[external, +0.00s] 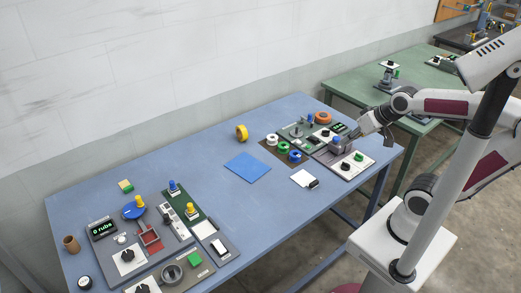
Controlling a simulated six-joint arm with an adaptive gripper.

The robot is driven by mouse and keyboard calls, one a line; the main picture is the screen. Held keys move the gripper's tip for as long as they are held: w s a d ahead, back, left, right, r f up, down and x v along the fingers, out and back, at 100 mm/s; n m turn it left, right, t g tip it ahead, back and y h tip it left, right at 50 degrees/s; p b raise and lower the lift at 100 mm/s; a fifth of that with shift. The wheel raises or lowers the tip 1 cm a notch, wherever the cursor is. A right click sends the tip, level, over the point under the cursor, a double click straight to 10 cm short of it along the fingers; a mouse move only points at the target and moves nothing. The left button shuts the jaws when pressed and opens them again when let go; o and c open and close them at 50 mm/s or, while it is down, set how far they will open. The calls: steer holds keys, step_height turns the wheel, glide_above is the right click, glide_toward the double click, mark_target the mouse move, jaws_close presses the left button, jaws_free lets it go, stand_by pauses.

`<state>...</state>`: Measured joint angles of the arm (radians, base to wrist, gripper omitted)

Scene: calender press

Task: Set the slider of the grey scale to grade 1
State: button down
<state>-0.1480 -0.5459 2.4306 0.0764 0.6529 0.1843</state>
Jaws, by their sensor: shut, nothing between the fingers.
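The arm reaches in from the right, and my gripper (354,134) is over the right end of the blue table, above a grey device panel. It is shut and empty, far from the left-hand equipment. A narrow grey strip (179,224) with small dark and pale patches lies among the left-hand devices and looks like the grey scale. Its slider and grade marks are too small to make out. A display reading "0 rubs" (102,228) stands to its left.
Yellow (138,201) and blue (172,185) knobs stand up near the strip. A flat blue sheet (247,168) lies mid-table. Colored rings (283,147) and a panel with a black knob (345,167) are near my gripper. The table's front middle is clear.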

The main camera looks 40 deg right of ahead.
mark_target(169, 219)
steer(key=w+a+f+m+t+y, duration=0.1)
steer(key=w+a+m, duration=0.1)
steer(key=w+a, duration=0.5)
steer(key=w+a+f+m+y, duration=0.15)
steer(key=w+a, duration=0.25)
steer(key=a, duration=0.6)
steer(key=w+a+f+m+t+y, duration=0.1)
steer(key=w+a+y, duration=0.1)
steer(key=w+a, duration=0.5)
steer(key=s+a+f+m+t, duration=0.1)
steer(key=a+f, duration=0.3)
steer(key=a, duration=0.4)
steer(key=s+a+f+m+y, duration=0.1)
steer(key=s+a+f+m, duration=0.1)
steer(key=a+f, duration=0.3)
steer(key=s+a+f+m+t+y, duration=0.1)
steer(key=a+f, duration=0.3)
steer(key=a, duration=0.8)
steer(key=shift+s+f+m+t, duration=0.2)
steer(key=shift+s+m+t, duration=0.1)
steer(key=shift+s+m, duration=0.35)
steer(key=shift+s+a+f+y, duration=0.25)
steer(key=shift+s+a+f, duration=0.1)
steer(key=shift+s+a, duration=0.1)
steer(key=shift+w, duration=0.15)
